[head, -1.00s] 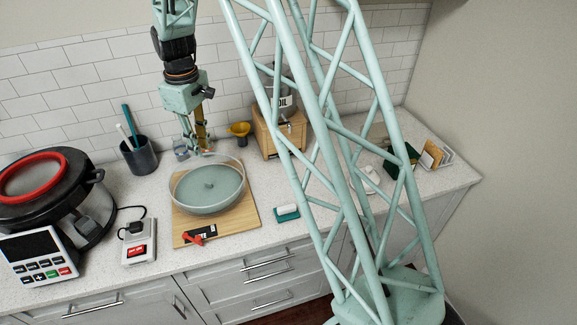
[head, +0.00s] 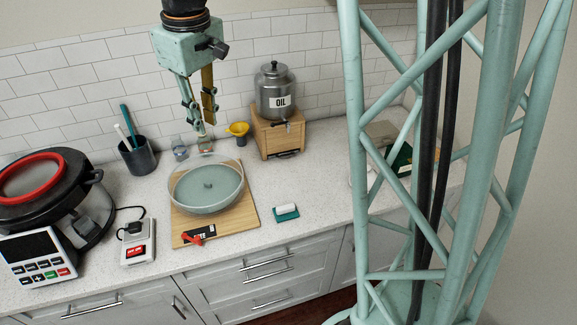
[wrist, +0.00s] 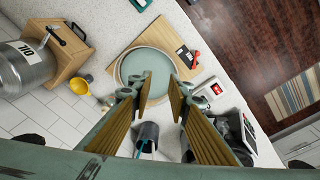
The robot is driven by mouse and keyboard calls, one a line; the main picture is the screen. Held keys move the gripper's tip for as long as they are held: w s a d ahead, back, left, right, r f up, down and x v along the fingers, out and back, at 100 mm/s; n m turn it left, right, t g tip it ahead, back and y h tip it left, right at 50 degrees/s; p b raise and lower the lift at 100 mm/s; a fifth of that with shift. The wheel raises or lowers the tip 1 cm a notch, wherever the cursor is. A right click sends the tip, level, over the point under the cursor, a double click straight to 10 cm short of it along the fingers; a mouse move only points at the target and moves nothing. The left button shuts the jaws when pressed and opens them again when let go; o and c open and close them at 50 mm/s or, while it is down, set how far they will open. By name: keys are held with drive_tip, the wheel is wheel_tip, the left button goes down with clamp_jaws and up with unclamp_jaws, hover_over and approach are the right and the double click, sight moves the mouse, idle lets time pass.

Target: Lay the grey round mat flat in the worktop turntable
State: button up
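The worktop turntable (head: 180,208) is a round clear-rimmed dish on a wooden board, and it also shows in the wrist view (wrist: 121,66). A grey-green disc (head: 212,198) with a small dark knob at its middle fills its floor. I cannot tell whether this disc is the grey round mat or the turntable's own floor; no separate mat shows. My gripper (head: 203,135) points down above the back of the turntable. In the wrist view its fingers (wrist: 160,88) are spread with nothing between them, and they hide part of the turntable's near side.
The board (head: 245,212) carries a black label with a red clip. Behind stand a yellow funnel (head: 238,128), a small glass (head: 180,148) and an oil urn (head: 275,92) on a wooden stand. A brush cup (head: 138,157) is left, a teal sponge tray (head: 286,213) right. Worktop between is clear.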

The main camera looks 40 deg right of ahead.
drive_tip(key=s+r+m+t, duration=0.1)
drive_tip(key=s+r, duration=0.4)
drive_tip(key=s, duration=0.3)
drive_tip(key=s+r+m, duration=0.1)
drive_tip(key=s+r, duration=0.3)
drive_tip(key=s, duration=0.4)
drive_tip(key=s+r+m+t, duration=0.1)
drive_tip(key=s+m, duration=0.1)
drive_tip(key=s, duration=1.8)
drive_tip(key=shift+m, duration=0.4)
drive_tip(key=shift+s+r, duration=0.1)
drive_tip(key=shift+d, duration=0.1)
